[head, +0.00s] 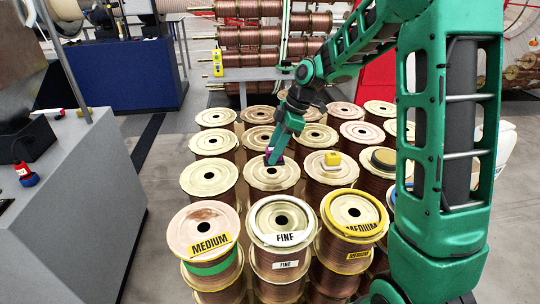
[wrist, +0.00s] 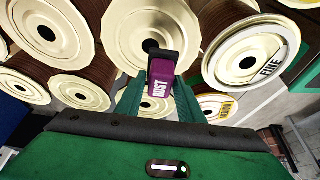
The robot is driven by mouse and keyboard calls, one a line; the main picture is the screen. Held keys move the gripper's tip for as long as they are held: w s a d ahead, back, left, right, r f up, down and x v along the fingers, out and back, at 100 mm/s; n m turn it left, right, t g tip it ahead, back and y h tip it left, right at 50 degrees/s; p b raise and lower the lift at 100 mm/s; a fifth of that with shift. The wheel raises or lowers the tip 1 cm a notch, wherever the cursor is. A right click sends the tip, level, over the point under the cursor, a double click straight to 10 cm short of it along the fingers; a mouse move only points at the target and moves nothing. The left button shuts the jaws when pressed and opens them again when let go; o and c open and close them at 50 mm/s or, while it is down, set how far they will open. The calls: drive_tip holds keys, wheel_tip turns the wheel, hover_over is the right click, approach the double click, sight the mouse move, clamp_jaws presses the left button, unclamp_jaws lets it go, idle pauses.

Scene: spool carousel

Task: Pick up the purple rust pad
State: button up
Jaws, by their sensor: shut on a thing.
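The purple rust pad (wrist: 158,80) shows in the wrist view, with white "RUST" lettering and a dark end. My gripper (wrist: 160,92) has its two green fingers closed on the sides of the pad. In the head view, my gripper (head: 274,158) is over the top of a copper wire spool (head: 271,178) in the middle of the group. A small bit of the purple pad (head: 281,158) shows there, mostly hidden by the fingers. I cannot tell whether the pad touches the spool top.
Several spools stand close together around my gripper. A grey workbench (head: 90,190) is at left. Bare floor lies between bench and spools.

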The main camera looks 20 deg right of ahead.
drive_tip(key=s+r, duration=0.5)
drive_tip(key=s, duration=0.4)
drive_tip(key=shift+a+r, duration=0.25)
drive_tip(key=shift+a, duration=0.15)
drive_tip(key=shift+o, duration=0.8)
drive_tip(key=shift+s, duration=0.1)
